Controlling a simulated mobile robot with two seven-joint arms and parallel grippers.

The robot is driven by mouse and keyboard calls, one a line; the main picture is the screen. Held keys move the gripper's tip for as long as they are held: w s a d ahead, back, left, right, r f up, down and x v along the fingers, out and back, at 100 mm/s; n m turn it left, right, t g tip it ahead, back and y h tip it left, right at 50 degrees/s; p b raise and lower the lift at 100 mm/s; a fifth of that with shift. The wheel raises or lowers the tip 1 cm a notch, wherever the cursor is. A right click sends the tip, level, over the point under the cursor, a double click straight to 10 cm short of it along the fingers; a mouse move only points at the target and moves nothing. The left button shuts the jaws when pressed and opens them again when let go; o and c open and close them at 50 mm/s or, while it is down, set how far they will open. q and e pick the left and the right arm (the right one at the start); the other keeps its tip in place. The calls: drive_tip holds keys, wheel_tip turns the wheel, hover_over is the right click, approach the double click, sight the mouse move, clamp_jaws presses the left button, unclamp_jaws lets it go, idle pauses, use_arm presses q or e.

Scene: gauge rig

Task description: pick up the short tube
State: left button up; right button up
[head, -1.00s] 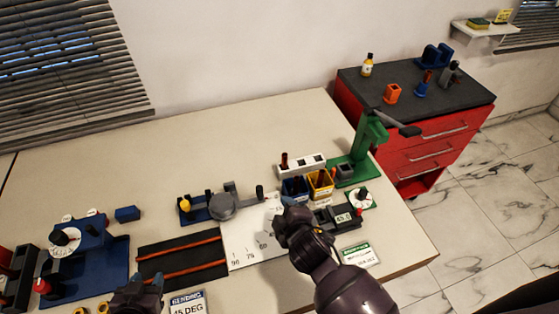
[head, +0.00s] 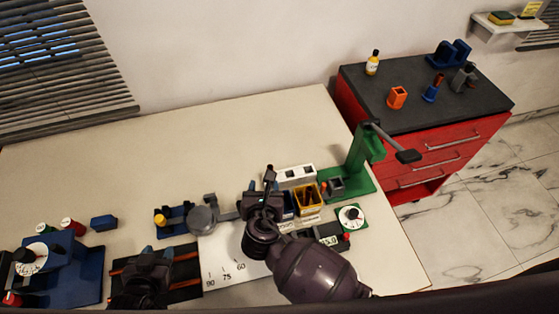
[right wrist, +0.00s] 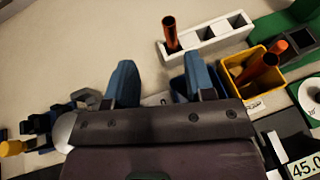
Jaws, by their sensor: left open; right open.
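A reddish-brown tube (right wrist: 170,34) stands upright in the left hole of the white rack (right wrist: 215,38). More copper tubes (right wrist: 262,68) lean in the yellow bin (right wrist: 228,62). I cannot tell which is the short tube. My right gripper (right wrist: 162,80) is open and empty, its blue fingers apart, short of the rack and the upright tube. In the head view my right gripper (head: 261,182) is left of the white rack (head: 310,172) and hides the rack's left end. My left gripper (head: 150,256) is open over the black mat (head: 187,284), where long copper strips lie partly hidden.
A blue bin (right wrist: 180,88) is beside the yellow bin. A green stand (head: 362,160) with a lever rises to the right. A grey round gauge part (head: 203,219) lies left of my right gripper. The table's back half is clear.

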drive_tip(key=shift+w+d, duration=0.3)
drive_tip(key=shift+w, duration=0.15)
drive_tip(key=shift+d+b+x, duration=0.15)
drive_tip(key=shift+x, duration=2.5)
drive_tip(key=shift+d+b+x, duration=0.15)
drive_tip(key=shift+x, duration=2.5)
drive_tip(key=shift+c, duration=0.4)
clamp_jaws()
